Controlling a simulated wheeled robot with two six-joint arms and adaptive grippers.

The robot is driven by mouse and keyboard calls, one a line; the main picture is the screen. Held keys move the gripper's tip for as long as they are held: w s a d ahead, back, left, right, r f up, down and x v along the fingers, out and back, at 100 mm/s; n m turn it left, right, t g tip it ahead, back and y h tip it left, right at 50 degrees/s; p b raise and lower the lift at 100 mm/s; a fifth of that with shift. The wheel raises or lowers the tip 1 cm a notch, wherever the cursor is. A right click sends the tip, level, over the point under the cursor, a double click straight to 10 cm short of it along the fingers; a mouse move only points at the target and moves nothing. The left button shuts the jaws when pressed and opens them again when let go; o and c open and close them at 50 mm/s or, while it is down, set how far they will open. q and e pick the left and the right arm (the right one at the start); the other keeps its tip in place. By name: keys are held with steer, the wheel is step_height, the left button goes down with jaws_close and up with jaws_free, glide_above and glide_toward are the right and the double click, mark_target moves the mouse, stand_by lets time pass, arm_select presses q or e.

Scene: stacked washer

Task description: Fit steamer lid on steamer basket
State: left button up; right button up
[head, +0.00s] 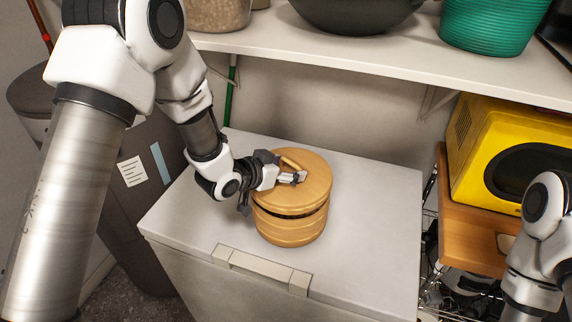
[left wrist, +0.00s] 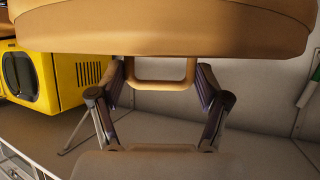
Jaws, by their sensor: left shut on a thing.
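The round wooden steamer lid (head: 316,187) is over the wooden steamer basket (head: 291,232) on the white chest top. A dark gap shows between lid and basket at the front, so the lid looks slightly raised or tilted; I cannot tell whether they touch at the back. My left gripper (head: 290,178) reaches in from the left and is shut on the lid's handle. In the left wrist view the handle (left wrist: 160,84) is between the fingers, and the lid (left wrist: 160,30) fills the top; the basket is hidden there. My right gripper is out of view.
The white chest top (head: 375,210) is clear around the basket. A shelf (head: 330,45) with a dark pot (head: 355,14) and a green pot (head: 490,25) hangs behind. A yellow microwave (head: 480,135) stands at right; a dark bin (head: 150,190) is at left.

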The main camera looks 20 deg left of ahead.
arm_select(q)
steer(key=w+f, duration=0.1)
steer(key=f+b, duration=0.1)
steer(key=f, duration=0.1)
steer(key=shift+w, duration=0.35)
steer(key=shift+s+r, duration=0.35)
steer(key=shift+s, duration=0.2)
steer(key=shift+w+f, duration=0.2)
steer(key=shift+w, duration=0.2)
steer(key=shift+s+a+r, duration=0.1)
steer(key=shift+s+r, duration=0.05)
steer(key=shift+s, duration=0.2)
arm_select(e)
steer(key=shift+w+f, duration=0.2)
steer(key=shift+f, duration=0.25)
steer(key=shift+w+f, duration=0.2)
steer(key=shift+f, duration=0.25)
arm_select(q)
steer(key=shift+w, duration=0.15)
steer(key=shift+f+b, duration=0.4)
steer(key=shift+f, duration=0.25)
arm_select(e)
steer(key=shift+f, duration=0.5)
arm_select(q)
steer(key=o, duration=1)
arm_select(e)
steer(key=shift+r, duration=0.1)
